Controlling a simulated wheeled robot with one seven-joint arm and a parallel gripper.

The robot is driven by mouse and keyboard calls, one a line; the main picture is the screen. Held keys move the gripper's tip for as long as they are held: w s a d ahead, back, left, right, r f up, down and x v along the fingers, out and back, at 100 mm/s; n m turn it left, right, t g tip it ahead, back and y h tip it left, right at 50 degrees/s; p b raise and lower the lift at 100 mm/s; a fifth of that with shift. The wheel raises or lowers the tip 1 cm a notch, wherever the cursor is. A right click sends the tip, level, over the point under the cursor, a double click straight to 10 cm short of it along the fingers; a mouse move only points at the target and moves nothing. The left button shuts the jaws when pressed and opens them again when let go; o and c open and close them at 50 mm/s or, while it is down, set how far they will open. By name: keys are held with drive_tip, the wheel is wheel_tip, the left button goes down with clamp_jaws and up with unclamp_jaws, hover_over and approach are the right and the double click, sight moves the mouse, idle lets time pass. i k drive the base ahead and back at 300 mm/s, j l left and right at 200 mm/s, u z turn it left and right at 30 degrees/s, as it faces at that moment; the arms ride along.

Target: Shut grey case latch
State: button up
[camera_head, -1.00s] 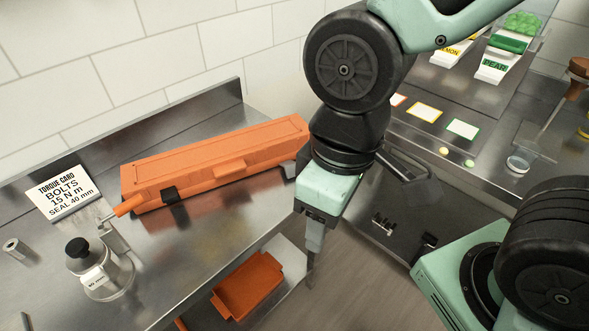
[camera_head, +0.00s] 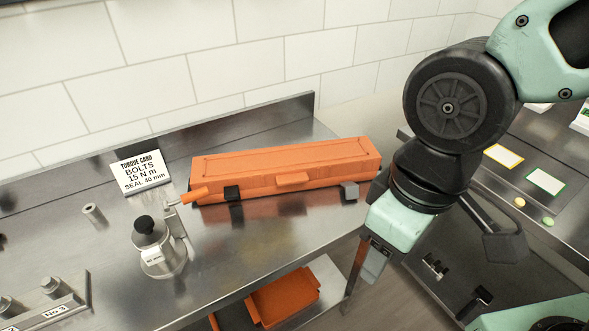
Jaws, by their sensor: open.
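The long orange case (camera_head: 285,168) lies on the steel bench with its lid down. Its grey latch (camera_head: 349,190) is a small block at the right end of the front side. It appears to jut out from the case, but its exact angle is hard to tell. A black latch (camera_head: 233,193) sits near the left end of the same side. My gripper (camera_head: 372,266) points down in front of the bench edge, to the right of and nearer than the grey latch. It is open, apart from the case, and holds nothing visible.
A black-knobbed metal canister (camera_head: 160,252) and a torque card (camera_head: 141,172) stand left. An orange bin (camera_head: 285,298) sits on the lower shelf. The bench front before the case is clear.

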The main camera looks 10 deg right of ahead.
sight(351, 189)
drive_tip(key=j+z, duration=0.25)
drive_tip(key=z, duration=0.25)
drive_tip(key=k+j+z, duration=0.1)
drive_tip(key=z, duration=0.35)
drive_tip(key=k+j+z, duration=0.15)
drive_tip(key=z, duration=0.35)
drive_tip(key=j, duration=0.1)
